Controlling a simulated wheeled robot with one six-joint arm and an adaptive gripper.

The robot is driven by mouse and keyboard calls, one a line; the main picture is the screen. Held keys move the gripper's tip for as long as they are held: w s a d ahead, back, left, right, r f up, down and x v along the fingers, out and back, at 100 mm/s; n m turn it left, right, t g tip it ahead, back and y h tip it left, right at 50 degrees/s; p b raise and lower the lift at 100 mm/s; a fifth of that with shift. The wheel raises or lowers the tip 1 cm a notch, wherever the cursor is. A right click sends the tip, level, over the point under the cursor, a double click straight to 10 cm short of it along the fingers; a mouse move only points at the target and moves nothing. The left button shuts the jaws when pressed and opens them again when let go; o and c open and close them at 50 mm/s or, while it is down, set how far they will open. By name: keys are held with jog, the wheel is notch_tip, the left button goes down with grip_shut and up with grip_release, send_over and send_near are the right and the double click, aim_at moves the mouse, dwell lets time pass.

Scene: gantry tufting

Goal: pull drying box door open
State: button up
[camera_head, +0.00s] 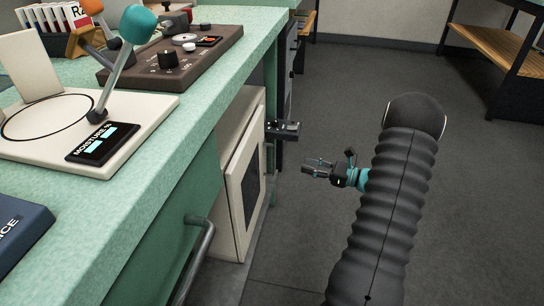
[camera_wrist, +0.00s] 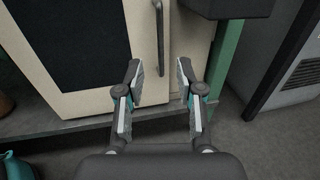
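The drying box (camera_head: 258,108) is a cream cabinet under the green bench. Its door (camera_head: 232,210) has a dark window panel and looks shut. The door (camera_wrist: 100,97) also fills the upper left of the wrist view. A thin dark vertical handle (camera_wrist: 160,38) is on the door near its right edge. My gripper (camera_head: 308,167) is in front of the door, apart from it, with its fingers towards the cabinet. In the wrist view my gripper (camera_wrist: 159,72) is open and empty. The handle lies ahead, in line with the gap between the fingers, and does not touch them.
A dark box (camera_head: 284,130) juts from the bench edge above the handle; it also shows at the top of the wrist view (camera_wrist: 228,8). A grey bar handle (camera_head: 197,255) sticks out nearer on the bench front. The grey floor (camera_head: 480,190) to the right is clear.

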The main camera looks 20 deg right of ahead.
send_over(273, 172)
jog(key=shift+w, duration=0.35)
dwell(0.3)
grip_shut()
